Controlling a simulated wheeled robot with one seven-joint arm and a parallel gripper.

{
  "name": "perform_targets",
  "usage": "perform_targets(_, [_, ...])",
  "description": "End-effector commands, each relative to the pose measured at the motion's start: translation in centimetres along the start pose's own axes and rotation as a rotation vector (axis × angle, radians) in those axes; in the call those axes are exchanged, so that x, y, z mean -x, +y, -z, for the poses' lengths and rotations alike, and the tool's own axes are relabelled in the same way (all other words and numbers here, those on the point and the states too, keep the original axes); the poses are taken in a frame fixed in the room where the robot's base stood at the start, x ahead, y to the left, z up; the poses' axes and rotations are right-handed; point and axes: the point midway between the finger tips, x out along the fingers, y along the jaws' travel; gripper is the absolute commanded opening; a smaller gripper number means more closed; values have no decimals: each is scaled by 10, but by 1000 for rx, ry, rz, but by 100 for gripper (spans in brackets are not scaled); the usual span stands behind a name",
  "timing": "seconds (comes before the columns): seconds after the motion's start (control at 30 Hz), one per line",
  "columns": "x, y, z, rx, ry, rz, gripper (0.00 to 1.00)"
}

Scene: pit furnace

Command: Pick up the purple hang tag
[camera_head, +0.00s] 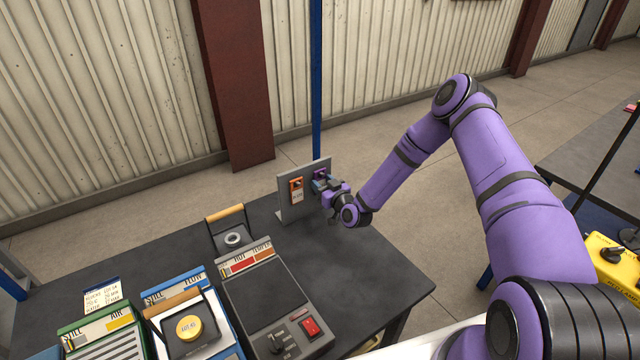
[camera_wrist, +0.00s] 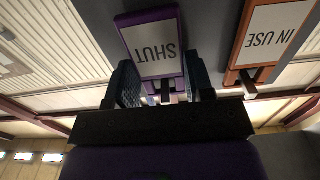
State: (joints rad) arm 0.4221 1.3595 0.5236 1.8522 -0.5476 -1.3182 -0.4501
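The purple hang tag (camera_wrist: 150,45), lettered SHUT on a white face, hangs on the grey upright board and looks upside down in the wrist view. It also shows in the head view (camera_head: 320,174), partly hidden by my gripper. My gripper (camera_head: 326,184) is up at the board by this tag. In the wrist view my gripper (camera_wrist: 162,84) has its fingers apart, one on each side of the tag's near end. No clear grip shows, and I cannot tell whether either finger touches it.
An orange tag (camera_wrist: 268,38), lettered IN USE, hangs close beside on the same board (camera_head: 286,207); it shows in the head view too (camera_head: 297,190). A blue post (camera_head: 316,80) rises behind. Boxes and a control panel (camera_head: 270,300) fill the dark table's front.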

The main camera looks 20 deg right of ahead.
Motion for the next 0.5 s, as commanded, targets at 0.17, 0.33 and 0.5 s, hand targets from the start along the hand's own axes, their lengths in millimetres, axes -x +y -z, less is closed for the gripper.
perform_targets(0.17, [0, 0, 0, 0, 0, 0, 26])
perform_targets(0.33, [0, 0, 0, 0, 0, 0, 26])
perform_targets(0.5, [0, 0, 5, 1, 0, 0, 26])
